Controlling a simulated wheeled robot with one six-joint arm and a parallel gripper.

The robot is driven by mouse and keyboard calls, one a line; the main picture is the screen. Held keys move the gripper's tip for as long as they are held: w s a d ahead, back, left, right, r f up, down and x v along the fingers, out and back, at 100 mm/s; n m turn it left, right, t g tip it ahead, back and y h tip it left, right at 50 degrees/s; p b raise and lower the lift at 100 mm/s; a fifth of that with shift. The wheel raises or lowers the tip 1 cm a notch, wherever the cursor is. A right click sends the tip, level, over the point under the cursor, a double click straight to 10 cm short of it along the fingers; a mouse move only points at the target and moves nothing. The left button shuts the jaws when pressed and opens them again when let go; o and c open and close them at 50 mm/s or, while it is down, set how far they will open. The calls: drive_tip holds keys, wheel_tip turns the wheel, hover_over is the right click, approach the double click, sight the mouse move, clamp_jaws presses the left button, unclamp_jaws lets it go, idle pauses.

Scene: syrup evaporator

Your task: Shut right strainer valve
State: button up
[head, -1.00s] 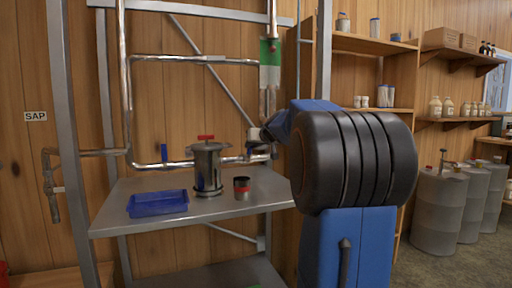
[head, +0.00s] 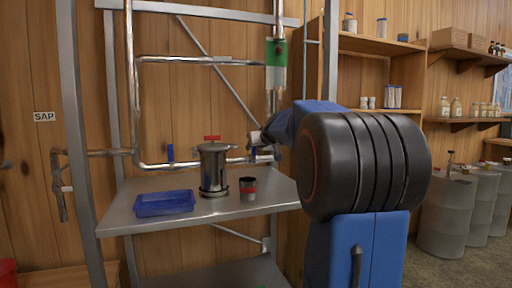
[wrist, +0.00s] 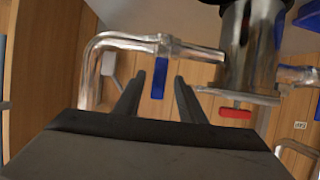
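The right strainer valve's blue handle (wrist: 159,78) shows in the wrist view, standing crosswise to its pipe (wrist: 130,40). In the head view its blue handle (head: 253,152) is just right of the strainer, partly hidden by my arm. My gripper (wrist: 160,75) is open, its two dark fingers either side of the handle in the picture, with gaps on both sides. I cannot tell how deep the handle sits between them. The steel strainer (head: 213,168) has a red lid handle (head: 212,138), also seen in the wrist view (wrist: 235,113). The left valve's blue handle (head: 170,152) is upright, crosswise to its pipe.
A blue tray (head: 164,204) and a small can with a red band (head: 247,188) stand on the steel shelf (head: 220,208). A green-and-white sight column (head: 276,62) rises behind. Shelves with jars (head: 378,52) and grey drums (head: 444,215) are at right.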

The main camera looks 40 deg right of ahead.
drive_tip(key=shift+r, duration=0.15)
drive_tip(key=v, duration=1.7)
drive_tip(key=shift+s, duration=0.2)
drive_tip(key=shift+a, duration=0.1)
